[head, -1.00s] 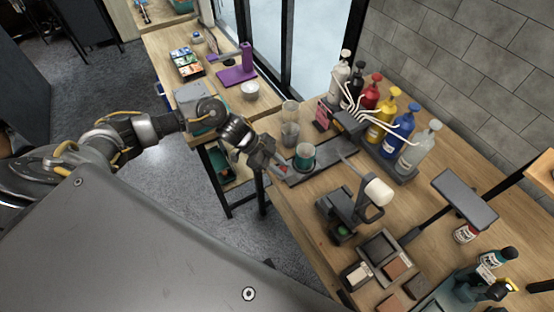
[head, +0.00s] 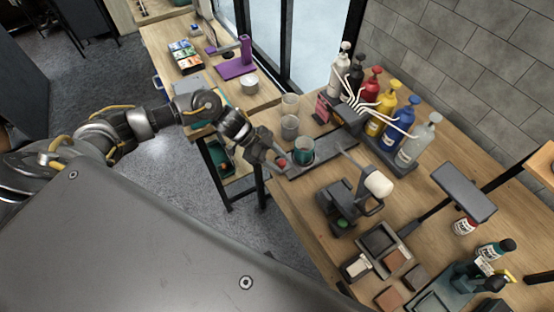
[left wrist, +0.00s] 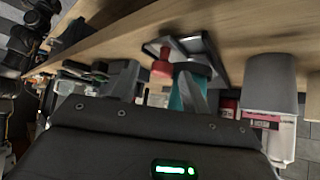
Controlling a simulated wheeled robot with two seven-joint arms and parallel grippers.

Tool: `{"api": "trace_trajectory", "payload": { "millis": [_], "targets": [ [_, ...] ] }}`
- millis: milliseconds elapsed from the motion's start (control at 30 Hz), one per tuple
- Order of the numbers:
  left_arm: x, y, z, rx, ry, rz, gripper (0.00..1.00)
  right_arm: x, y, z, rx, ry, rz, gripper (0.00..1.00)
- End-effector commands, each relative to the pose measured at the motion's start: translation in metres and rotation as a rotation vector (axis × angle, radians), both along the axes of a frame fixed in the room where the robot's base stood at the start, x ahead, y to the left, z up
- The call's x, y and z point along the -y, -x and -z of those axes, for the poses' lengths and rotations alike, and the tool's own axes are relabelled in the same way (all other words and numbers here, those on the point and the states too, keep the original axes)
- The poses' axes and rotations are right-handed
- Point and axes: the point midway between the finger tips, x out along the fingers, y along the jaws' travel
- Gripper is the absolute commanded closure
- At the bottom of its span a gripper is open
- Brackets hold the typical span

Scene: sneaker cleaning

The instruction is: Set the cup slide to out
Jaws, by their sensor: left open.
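The cup slide is a dark grey flat rail (head: 325,151) on the bench. A teal cup (head: 303,152) stands at its left part. A small red knob (head: 281,162) sits at the slide's left end, near the bench edge. My left gripper (head: 274,160) is open, right beside the red knob; I cannot tell whether it touches. In the left wrist view the red knob (left wrist: 162,66) and the teal cup (left wrist: 180,95) show just beyond the gripper body, with the slide's frame (left wrist: 209,58) behind. My right gripper is not in view.
Clear cups (head: 289,126) stand behind the teal cup. A rack of pump bottles (head: 389,123) with white tubes is at the back right. A dark stand with a white roller (head: 378,184) and small trays (head: 380,243) are in front. A purple stand (head: 238,68) is on the far bench.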

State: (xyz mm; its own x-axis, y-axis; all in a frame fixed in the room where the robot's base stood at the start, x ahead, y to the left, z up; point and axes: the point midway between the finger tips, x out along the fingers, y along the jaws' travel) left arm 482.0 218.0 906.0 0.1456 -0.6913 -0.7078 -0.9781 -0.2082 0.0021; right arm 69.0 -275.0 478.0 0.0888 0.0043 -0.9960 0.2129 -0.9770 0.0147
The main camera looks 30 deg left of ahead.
Motion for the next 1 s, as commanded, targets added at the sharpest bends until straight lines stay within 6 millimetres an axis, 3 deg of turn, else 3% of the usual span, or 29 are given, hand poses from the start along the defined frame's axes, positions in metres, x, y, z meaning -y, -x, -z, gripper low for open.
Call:
{"api": "trace_trajectory", "payload": {
  "millis": [500,1000],
  "targets": [
    [-0.063,0.014,-0.061,0.003,-0.002,-0.001,0.54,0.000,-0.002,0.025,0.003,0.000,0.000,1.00],
    [-0.072,0.017,-0.073,0.000,-0.001,0.000,0.54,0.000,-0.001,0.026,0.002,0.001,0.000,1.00]
  ]
}}
